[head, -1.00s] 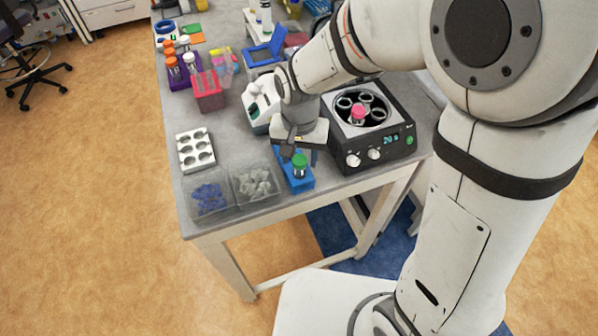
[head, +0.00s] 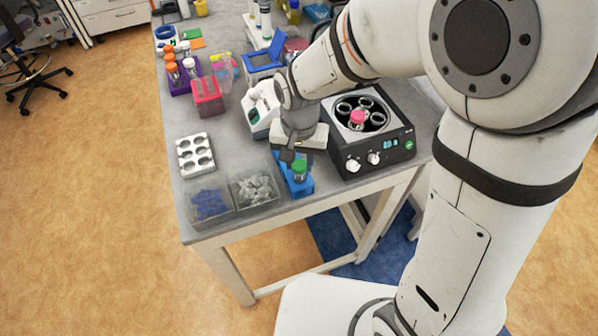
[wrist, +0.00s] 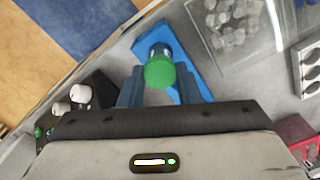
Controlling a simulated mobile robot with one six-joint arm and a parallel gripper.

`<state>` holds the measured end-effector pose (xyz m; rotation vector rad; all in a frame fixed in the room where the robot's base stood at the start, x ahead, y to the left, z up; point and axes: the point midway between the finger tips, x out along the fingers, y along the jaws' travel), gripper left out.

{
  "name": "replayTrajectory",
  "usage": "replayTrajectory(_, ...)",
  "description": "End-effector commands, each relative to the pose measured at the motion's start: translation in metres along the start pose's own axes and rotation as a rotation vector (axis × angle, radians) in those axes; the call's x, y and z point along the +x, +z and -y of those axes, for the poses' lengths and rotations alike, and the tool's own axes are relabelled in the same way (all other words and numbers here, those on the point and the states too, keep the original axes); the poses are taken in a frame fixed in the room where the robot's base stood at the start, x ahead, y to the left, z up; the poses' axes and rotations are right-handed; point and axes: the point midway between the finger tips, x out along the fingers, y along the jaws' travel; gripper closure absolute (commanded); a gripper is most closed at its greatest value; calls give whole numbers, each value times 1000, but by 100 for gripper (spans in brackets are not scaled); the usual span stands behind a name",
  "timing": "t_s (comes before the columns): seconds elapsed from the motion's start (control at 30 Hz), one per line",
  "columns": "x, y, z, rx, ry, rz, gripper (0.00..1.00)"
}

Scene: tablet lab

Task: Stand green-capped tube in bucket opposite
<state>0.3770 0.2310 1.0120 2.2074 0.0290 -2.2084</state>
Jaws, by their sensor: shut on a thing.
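My gripper (wrist: 159,88) is shut on this tube, with a finger on either side below the green cap (wrist: 160,73). A pink-capped tube (head: 358,117) stands upright in the rotor.
Two clear bins, one with blue pieces (head: 209,203) and one with pale pieces (head: 256,188), lie left of the rack. A white block with holes (head: 195,153) is behind them. A pink rack (head: 207,97) stands farther back. The centrifuge body rises close to my gripper's right.

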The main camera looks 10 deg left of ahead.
Motion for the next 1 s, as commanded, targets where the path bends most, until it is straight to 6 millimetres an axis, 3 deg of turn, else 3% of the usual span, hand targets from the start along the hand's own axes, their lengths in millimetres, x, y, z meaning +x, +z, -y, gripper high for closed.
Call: replayTrajectory(1.0, -75, 0, 0, 0, 0, 0, 85)
